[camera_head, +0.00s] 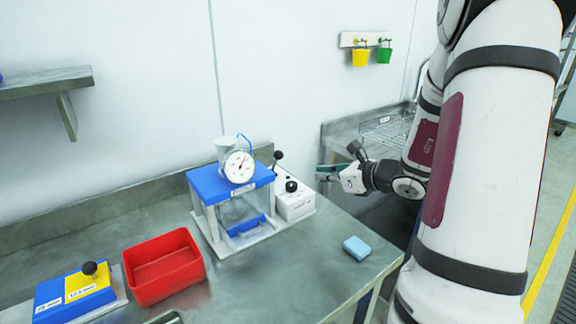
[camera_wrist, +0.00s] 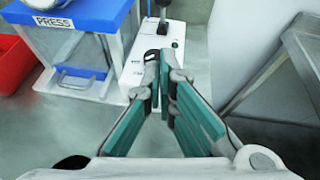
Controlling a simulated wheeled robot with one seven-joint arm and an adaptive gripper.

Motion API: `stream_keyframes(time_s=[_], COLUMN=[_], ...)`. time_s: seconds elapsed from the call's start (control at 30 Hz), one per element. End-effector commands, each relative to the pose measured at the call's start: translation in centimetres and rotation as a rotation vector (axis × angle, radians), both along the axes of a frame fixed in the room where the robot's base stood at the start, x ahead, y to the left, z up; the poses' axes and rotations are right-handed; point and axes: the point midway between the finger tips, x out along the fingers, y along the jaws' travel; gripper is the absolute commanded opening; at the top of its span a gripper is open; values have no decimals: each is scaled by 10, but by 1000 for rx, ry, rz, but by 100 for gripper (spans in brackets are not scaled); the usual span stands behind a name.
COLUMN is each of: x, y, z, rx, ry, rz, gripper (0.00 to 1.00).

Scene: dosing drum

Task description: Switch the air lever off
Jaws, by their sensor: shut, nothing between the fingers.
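A white control box (camera_head: 297,206) stands at the right side of the blue-topped press (camera_head: 232,184). A black ball-topped lever (camera_head: 278,156) stands upright at the back of the box, and a second black knob (camera_head: 291,186) sits on its front part. I cannot tell from the labels which one is the air lever. The box also shows in the wrist view (camera_wrist: 135,68), with a dark lever (camera_wrist: 163,18) beyond my fingertips. My gripper (camera_head: 322,173) is shut and empty, to the right of the box and apart from it. Its teal fingers (camera_wrist: 163,62) point toward the box in the wrist view.
A red bin (camera_head: 163,268) and a blue-and-yellow block with a black knob (camera_head: 75,290) stand at the left. A light blue block (camera_head: 356,247) lies near the bench's right front edge. A gauge (camera_head: 239,167) tops the press. A sink counter (camera_head: 360,127) stands behind my gripper.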

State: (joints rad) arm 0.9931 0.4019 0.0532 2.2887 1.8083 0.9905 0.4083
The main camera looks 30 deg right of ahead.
Motion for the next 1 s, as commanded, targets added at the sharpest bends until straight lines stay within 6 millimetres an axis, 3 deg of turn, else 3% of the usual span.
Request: stream_keyframes(time_s=[0.27,0.77,1.0], x=[8,90,119], y=[2,16,22], z=[-4,-39,-27], rx=[-1,0,-2], ry=[0,0,-1], rz=[5,5,4], gripper=[0,0,0])
